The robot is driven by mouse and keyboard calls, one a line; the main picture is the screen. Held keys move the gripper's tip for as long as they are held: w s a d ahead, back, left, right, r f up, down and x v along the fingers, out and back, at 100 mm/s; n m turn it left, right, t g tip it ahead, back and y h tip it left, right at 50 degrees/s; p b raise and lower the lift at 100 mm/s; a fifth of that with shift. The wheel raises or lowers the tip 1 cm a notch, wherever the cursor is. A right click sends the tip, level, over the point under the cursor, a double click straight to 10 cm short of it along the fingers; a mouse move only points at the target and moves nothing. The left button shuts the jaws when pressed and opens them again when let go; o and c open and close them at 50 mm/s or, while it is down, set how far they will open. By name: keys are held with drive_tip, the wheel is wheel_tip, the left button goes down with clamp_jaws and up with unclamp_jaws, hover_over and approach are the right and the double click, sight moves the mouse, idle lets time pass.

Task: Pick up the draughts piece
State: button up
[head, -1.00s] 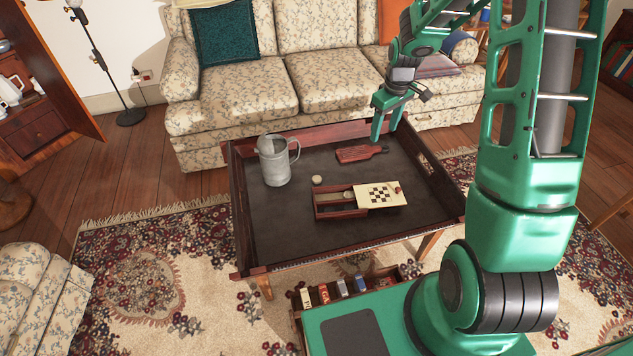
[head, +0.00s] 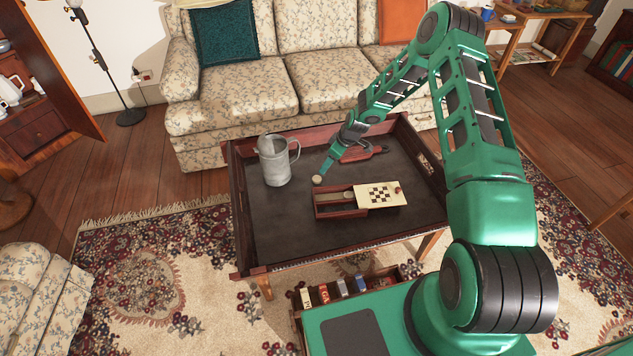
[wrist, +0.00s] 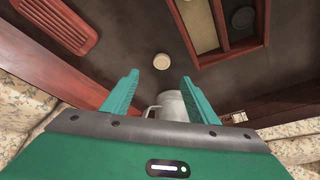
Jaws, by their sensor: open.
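The draughts piece (head: 317,180) is a small pale round disc on the dark tray table (head: 270,222), just behind the left end of the wooden draughts box. In the wrist view the piece (wrist: 162,61) shows beyond the fingertips and between their lines. My gripper (head: 325,172) is open and empty, pointing down over the table close to the piece. In the wrist view its two green fingers (wrist: 161,80) stand apart with nothing between them. I cannot tell the exact gap between fingertips and piece.
The draughts box (head: 340,213) with a chequered lid (head: 379,194) lies right beside the piece. A grey metal tankard (head: 275,162) stands to the left. A red wooden board (head: 355,153) lies behind. Raised wooden sides edge the table; its front left surface is clear.

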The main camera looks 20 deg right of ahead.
sight(317, 178)
drive_tip(key=shift+x, duration=5.5)
drive_tip(key=shift+s+a, duration=0.1)
drive_tip(key=shift+s, duration=0.1)
drive_tip(key=shift+c, duration=0.6)
drive_tip(key=c, duration=1)
